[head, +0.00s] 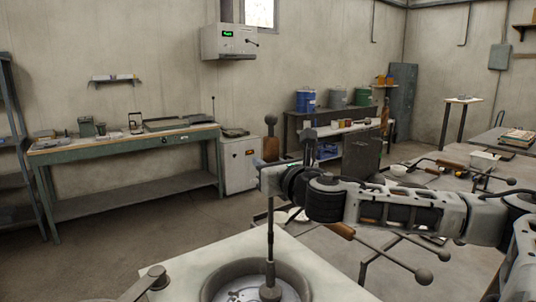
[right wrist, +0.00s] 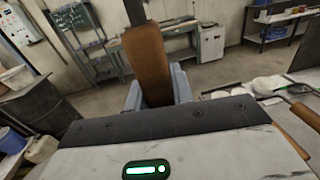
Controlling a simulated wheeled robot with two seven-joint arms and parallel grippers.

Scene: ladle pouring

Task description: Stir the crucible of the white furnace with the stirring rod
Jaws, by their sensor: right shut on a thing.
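The white furnace (head: 320,268) stands at the bottom of the head view. Its round grey crucible (head: 212,288) is open at the top, with greyish contents partly cut off by the frame. The stirring rod (head: 270,222) stands nearly upright, its thick lower end inside the crucible opening. Whether that end touches the bottom cannot be told. My right gripper (head: 270,178) is shut on the rod's brown wooden handle (head: 271,149), above the furnace. In the right wrist view the handle (right wrist: 148,62) sits between the grey fingers (right wrist: 155,88). My left gripper is not in view.
A grey lever arm (head: 150,280) lies at the furnace's left. To the right, a table (head: 325,245) carries several long tools with wooden handles and ball ends, under and beside my right arm. A green workbench (head: 125,148) stands at the back left, with clear floor before it.

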